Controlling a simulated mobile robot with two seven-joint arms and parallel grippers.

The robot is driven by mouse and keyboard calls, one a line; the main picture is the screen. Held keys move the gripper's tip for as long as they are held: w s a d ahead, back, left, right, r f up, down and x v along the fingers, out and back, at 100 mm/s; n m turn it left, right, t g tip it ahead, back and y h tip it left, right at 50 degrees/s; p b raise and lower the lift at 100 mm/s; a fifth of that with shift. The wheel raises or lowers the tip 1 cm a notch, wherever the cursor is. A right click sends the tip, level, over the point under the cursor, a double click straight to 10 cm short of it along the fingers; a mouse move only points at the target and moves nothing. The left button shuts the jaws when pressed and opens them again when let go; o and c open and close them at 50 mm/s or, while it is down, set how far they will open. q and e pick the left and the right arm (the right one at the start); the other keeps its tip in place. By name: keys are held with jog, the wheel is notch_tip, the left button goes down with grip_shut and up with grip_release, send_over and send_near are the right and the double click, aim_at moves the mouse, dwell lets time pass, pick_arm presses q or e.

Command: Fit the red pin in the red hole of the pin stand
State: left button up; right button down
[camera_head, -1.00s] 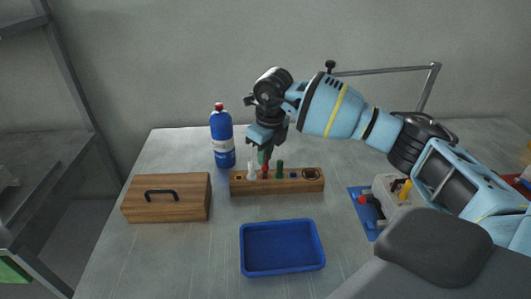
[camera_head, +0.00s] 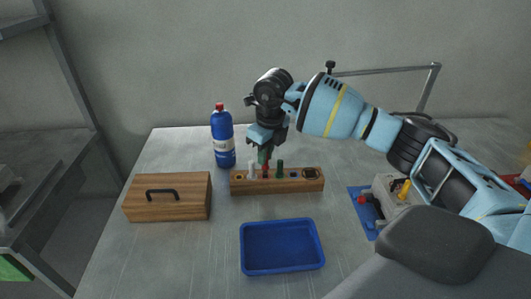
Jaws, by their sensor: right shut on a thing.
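The wooden pin stand (camera_head: 290,186) lies on the table past the blue tray. A white pin (camera_head: 252,171) and a green pin (camera_head: 280,169) stand upright in it. My right gripper (camera_head: 265,156) points down over the stand, between these two pins. It is shut on the red pin (camera_head: 265,172), which is upright with its lower part at the stand's top. The fingers hide its upper part, and I cannot tell how deep it sits in the red hole. My left gripper is not in view.
A blue bottle with a red cap (camera_head: 222,140) stands behind the stand's left end. A wooden box with a black handle (camera_head: 168,204) is at the left. An empty blue tray (camera_head: 282,268) lies in front. A device on a blue base (camera_head: 363,213) is at the right.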

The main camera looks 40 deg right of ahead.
aim_at(268, 168)
jog(key=shift+f, duration=1.45)
dwell(0.8)
jog(key=c, duration=1.3)
grip_release()
jog(key=shift+c, duration=0.2)
jog(key=shift+s+d+r, duration=0.1)
jog(key=shift+s+r, duration=0.05)
jog(key=shift+r, duration=1.15)
jog(key=shift+s+r, duration=0.15)
jog(key=shift+r, duration=1.1)
jog(key=shift+s+d+r, duration=0.1)
jog(key=shift+s+r, duration=0.05)
jog(key=shift+r, duration=1.15)
